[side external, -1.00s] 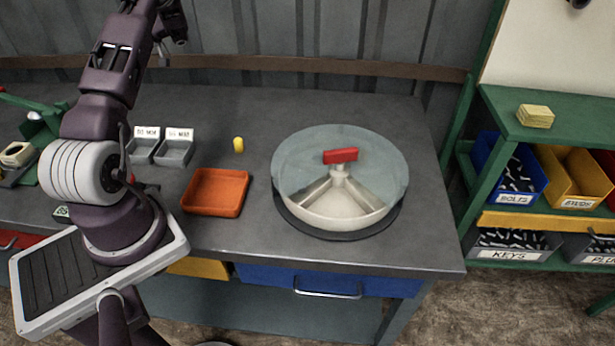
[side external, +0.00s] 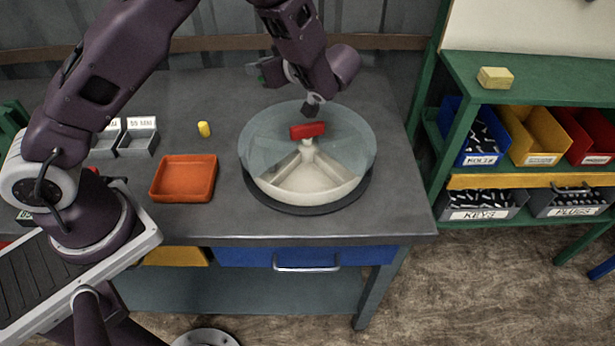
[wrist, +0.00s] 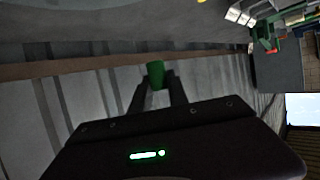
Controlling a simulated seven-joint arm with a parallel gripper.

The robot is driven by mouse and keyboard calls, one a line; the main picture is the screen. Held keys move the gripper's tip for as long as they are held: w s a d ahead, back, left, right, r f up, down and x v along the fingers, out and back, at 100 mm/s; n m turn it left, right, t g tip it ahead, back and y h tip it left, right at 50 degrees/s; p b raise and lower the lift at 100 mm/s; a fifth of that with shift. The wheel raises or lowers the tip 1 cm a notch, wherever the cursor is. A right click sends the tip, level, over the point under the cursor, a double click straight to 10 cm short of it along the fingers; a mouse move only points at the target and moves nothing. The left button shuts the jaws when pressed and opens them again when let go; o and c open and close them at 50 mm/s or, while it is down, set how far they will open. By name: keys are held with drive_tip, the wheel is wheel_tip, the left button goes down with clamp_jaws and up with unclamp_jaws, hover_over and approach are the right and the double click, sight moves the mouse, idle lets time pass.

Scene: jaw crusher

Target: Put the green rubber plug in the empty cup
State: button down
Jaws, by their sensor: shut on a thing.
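My gripper (side external: 264,74) is behind and above the round dish, pointing left. In the wrist view the green rubber plug (wrist: 155,74) sits between my two fingertips (wrist: 156,88), and they are shut on it. A small green patch shows at the gripper in the side view. Two grey open cups (side external: 138,143) with white labels stand at the left of the bench; their insides look bare, though the left one is partly hidden by my arm. The round dish (side external: 309,188) has pale dividers, a bluish see-through cover (side external: 262,135) with a front gap, and a red handle (side external: 307,131).
An orange tray (side external: 184,178) lies left of the dish, with a small yellow piece (side external: 204,129) behind it. A green shelf (side external: 560,75) with several labelled bins stands at right. A corrugated wall is behind. The bench front right is clear.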

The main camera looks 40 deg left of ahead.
drive_tip(key=s+d+m+t, duration=0.2)
drive_tip(key=d+m+t, duration=0.1)
drive_tip(key=d, duration=0.8)
drive_tip(key=m+t+h, duration=0.2)
drive_tip(key=m+t, duration=0.1)
hover_over(308, 187)
wheel_tip(308, 187, down, 14)
drive_tip(key=shift+w, duration=0.1)
drive_tip(key=shift+f, duration=0.1)
drive_tip(key=c, duration=1.3)
unclamp_jaws()
drive_tip(key=shift+r, duration=0.2)
drive_tip(key=v, duration=1.2)
